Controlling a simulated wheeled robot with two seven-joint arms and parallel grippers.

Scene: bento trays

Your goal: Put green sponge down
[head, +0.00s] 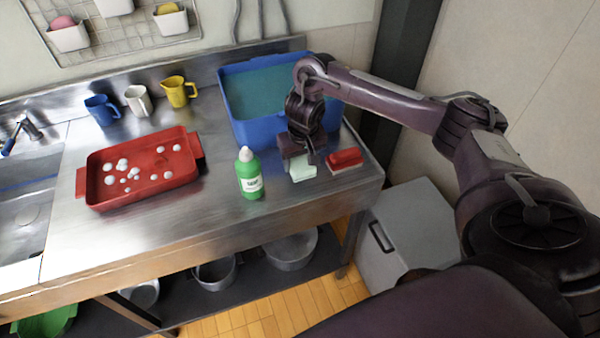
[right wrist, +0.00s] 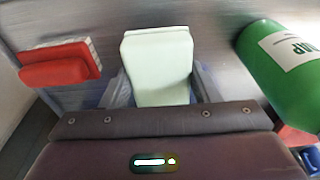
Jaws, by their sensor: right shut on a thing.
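A pale green sponge (head: 301,167) is at the front right of the steel counter, in front of the blue tub. My right gripper (head: 302,156) comes down over it and is shut on it. In the right wrist view the sponge (right wrist: 158,62) sits between the two fingers (right wrist: 160,88). The sponge is at or very close to the counter top; I cannot tell whether it touches. My left gripper is not in view.
A green soap bottle (head: 249,176) stands left of the sponge, and a red brush (head: 345,159) lies to its right. A blue tub (head: 228,105) of water is behind. A red tray (head: 98,190) with foam blobs and several jugs (head: 178,91) are further left.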

